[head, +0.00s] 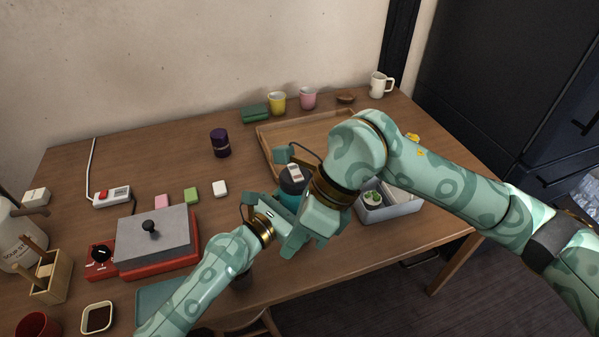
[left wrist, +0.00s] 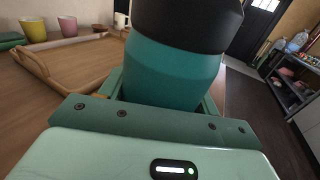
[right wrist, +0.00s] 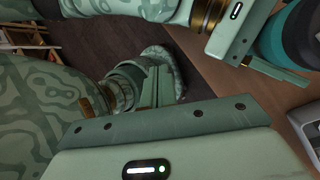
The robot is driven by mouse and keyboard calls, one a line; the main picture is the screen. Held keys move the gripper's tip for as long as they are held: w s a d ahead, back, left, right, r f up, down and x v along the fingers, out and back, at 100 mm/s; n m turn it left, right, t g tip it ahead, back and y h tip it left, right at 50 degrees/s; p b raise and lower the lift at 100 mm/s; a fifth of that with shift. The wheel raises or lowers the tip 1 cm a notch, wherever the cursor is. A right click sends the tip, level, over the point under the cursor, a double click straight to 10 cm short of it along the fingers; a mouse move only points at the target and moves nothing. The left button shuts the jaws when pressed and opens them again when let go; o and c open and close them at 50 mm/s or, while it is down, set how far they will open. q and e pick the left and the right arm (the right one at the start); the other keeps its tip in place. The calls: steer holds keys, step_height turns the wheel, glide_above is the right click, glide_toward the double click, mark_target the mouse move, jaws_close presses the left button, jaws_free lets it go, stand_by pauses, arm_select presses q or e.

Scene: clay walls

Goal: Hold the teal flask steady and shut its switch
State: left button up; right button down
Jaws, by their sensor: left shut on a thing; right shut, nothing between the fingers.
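The teal flask (head: 289,199) stands upright near the table's front, with a dark lid (head: 287,184). A small pale switch plate shows on top of it; its setting is too small to tell. My left gripper (head: 283,208) is shut around the flask's body; the left wrist view shows the teal body (left wrist: 172,75) between its fingers, beneath the dark lid. My right gripper (head: 293,245) is shut and empty, just right of and nearer than the flask, pointing down and away from the switch. In the right wrist view the flask (right wrist: 292,45) is at the upper right.
A wooden tray (head: 265,143) lies behind the flask. A grey bin (head: 390,213) with a small plant is to the right, partly behind my right arm. A dark purple jar (head: 220,143) and a red-based grey box (head: 157,240) stand left. The table between jar and tray is clear.

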steer(key=s+a+r+g+y, duration=0.2)
steer(key=s+a+g+y, duration=0.3)
steer(key=s+a, duration=0.5)
steer(key=s+r+m+t+y, duration=0.25)
steer(key=r+m+y, duration=0.55)
steer(key=r+y, duration=0.6)
steer(key=w+d+r+m+t+h, duration=0.25)
steer(key=w+d+m+t, duration=0.2)
steer(key=m+t, duration=0.75)
steer(key=w+d+r+m+t+h, duration=0.2)
steer(key=w+d+m+t+h, duration=0.25)
steer(key=m+t, duration=0.8)
steer(key=w+d+f+m+g+h, duration=0.2)
steer(key=w+f+m+h, duration=0.1)
steer(key=f+m+h, duration=0.3)
steer(key=w+d+f+m+g+h, duration=0.1)
steer(key=w+d+f+m+h, duration=0.2)
steer(key=f+m+h, duration=0.3)
steer(key=m, duration=0.2)
steer(key=shift+w+d+f+m+g, duration=0.25)
steer(key=shift+w+m+g, duration=0.05)
steer(key=shift+m+g, duration=0.1)
